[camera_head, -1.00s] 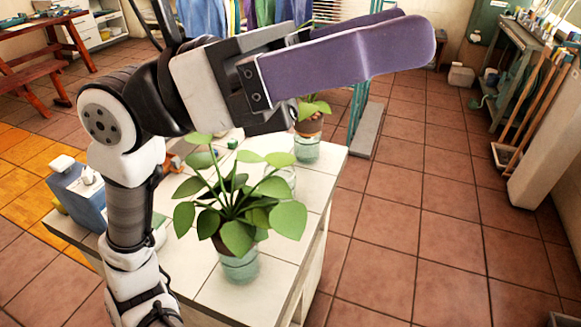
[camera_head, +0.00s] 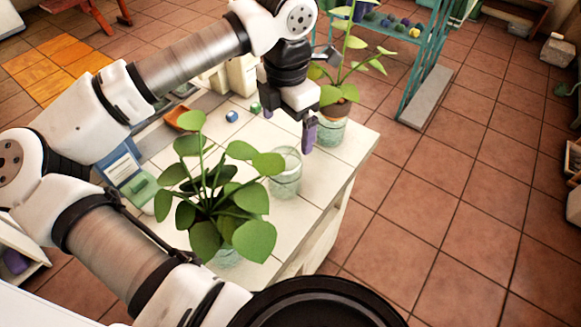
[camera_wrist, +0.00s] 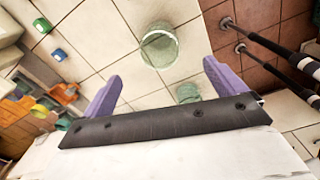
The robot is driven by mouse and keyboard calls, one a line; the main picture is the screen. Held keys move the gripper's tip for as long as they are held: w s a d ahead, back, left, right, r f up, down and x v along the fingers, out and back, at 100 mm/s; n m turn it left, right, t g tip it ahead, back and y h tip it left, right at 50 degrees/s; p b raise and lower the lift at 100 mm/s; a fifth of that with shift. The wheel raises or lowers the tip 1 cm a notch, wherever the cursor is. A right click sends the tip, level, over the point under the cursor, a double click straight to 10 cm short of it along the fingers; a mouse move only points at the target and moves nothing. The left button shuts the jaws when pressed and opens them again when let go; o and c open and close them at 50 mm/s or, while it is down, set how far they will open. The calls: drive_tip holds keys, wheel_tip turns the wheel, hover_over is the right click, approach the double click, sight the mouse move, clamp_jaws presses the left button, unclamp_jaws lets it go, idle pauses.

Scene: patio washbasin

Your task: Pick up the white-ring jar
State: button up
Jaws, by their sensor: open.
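A clear glass jar (camera_head: 285,172) with a pale rim stands upright and without a plant on the white tiled counter. It also shows in the wrist view (camera_wrist: 160,46), beyond and between the fingers. A white ring on it is too faint to make out for certain. One plant jar (camera_head: 226,257) stands nearer, partly hidden by leaves; another plant jar (camera_head: 331,132) stands at the far right. My gripper (camera_head: 301,128), with purple fingers pointing down, is above the counter, behind the clear jar in the head view. In the wrist view its fingers (camera_wrist: 162,87) are apart and empty.
The white tiled counter (camera_head: 318,205) has its edge close to the jars. Small blue (camera_head: 231,116) and green (camera_head: 255,107) items and an orange tray (camera_head: 177,119) lie farther left. Broad leaves (camera_head: 250,238) spread near the clear jar. A teal rack (camera_head: 412,70) stands behind.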

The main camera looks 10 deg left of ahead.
sight(287, 150)
wheel_tip(287, 150, down, 8)
drive_tip(key=shift+s+r+p, duration=0.1)
drive_tip(key=shift+r+p, duration=0.15)
drive_tip(key=shift+p, duration=0.45)
drive_tip(key=shift+a+f+p, duration=0.15)
drive_tip(key=shift+f+p, duration=1)
drive_tip(key=shift+f, duration=1.45)
drive_tip(key=c, duration=1.1)
